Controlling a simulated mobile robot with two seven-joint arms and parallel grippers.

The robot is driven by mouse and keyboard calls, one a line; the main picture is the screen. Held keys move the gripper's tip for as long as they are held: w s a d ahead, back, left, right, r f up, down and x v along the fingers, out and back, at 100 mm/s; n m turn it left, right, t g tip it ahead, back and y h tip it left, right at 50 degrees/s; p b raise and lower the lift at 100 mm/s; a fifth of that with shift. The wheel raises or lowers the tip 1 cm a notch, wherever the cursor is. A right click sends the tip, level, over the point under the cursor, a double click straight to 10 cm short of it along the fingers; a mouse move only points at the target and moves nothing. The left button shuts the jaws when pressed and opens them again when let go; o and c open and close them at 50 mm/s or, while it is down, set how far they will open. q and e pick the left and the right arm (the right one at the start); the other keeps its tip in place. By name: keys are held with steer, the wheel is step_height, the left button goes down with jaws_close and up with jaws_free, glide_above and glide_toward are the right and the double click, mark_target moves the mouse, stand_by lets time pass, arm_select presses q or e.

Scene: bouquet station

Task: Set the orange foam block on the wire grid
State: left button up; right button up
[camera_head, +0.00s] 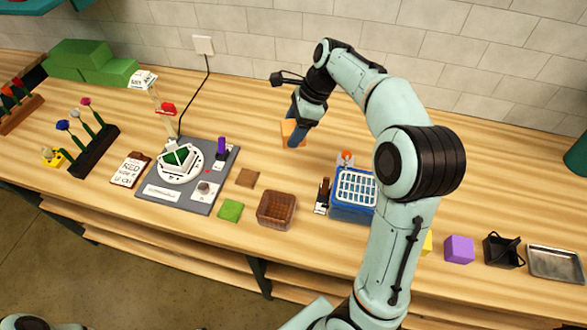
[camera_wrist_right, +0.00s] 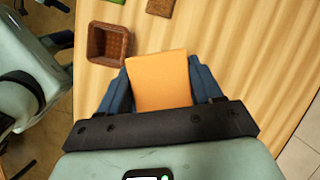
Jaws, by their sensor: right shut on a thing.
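The orange foam block (camera_head: 286,127) is between the fingers of my right gripper (camera_head: 297,134), at the back middle of the table. The right wrist view shows the block (camera_wrist_right: 160,80) with a blue finger on each side. The right gripper is shut on it. I cannot tell whether the block touches the table. A pale wire grid (camera_head: 356,187) lies on top of a blue basin (camera_head: 350,213), to the right and nearer than the block. My right arm passes close beside the grid's right side. My left gripper is not in view.
A brown basket (camera_head: 277,210) stands left of the basin, with a dark bottle (camera_head: 323,193) and an orange-topped item (camera_head: 345,159) near the basin. A grey station (camera_head: 187,177) stands to the left. A purple block (camera_head: 459,249) sits right of my arm. The back right table is clear.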

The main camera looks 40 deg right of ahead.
step_height(320, 180, down, 12)
steer(key=shift+r+b, duration=0.2)
steer(key=shift+b, duration=0.55)
step_height(320, 180, down, 5)
steer(key=shift+s+f+b, duration=0.1)
steer(key=shift+f+b, duration=0.05)
steer(key=shift+b, duration=0.25)
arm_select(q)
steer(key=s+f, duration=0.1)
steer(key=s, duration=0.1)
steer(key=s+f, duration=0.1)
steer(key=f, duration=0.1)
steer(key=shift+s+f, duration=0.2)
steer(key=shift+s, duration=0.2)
arm_select(e)
steer(key=shift+f, duration=0.1)
steer(key=o, duration=1)
